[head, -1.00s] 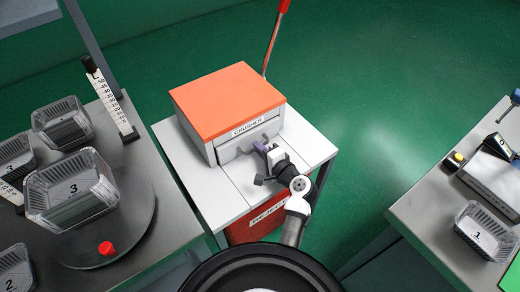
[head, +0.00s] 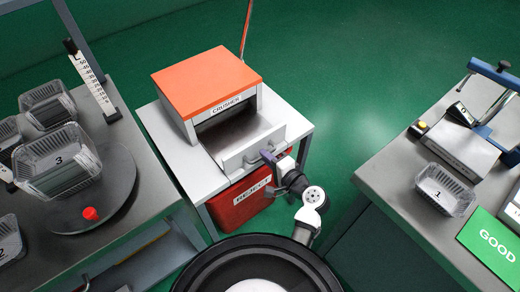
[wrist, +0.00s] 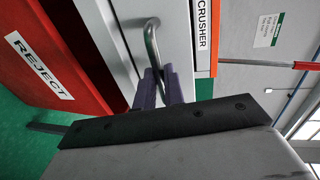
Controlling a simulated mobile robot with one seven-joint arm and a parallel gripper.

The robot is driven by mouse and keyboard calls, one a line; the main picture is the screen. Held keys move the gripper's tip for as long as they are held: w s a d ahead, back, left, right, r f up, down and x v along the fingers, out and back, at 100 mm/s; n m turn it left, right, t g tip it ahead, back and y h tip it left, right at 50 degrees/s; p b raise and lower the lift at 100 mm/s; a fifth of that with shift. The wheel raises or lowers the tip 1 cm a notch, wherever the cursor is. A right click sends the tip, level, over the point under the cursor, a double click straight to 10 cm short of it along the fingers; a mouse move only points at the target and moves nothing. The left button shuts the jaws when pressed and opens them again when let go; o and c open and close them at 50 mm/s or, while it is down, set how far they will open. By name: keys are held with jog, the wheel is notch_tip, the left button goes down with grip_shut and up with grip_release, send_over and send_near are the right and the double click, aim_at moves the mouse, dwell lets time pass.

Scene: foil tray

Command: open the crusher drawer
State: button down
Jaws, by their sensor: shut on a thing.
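The crusher (head: 212,92) is a white box with an orange top and a "CRUSHER" label, on a white stand. Its drawer (head: 236,136) is pulled out toward me, and its grey inside shows empty. My gripper (head: 268,154) is at the drawer's front, shut on the metal bar handle (wrist: 152,45). In the wrist view, the purple fingers of my gripper (wrist: 160,88) close around the handle next to the drawer's white front.
A red "REJECT" bin (head: 243,198) sits below the drawer. A left bench holds a turntable (head: 112,205) with a clear tray (head: 57,163) marked 3. A right bench holds a clear tray (head: 444,190) marked 1 and a green "GOOD" mat (head: 490,243). Green floor lies between.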

jog(key=shift+f+v, duration=0.25)
jog(key=shift+v, duration=0.95)
jog(key=c, duration=1.5)
grip_release()
jog(key=shift+s+d, duration=0.15)
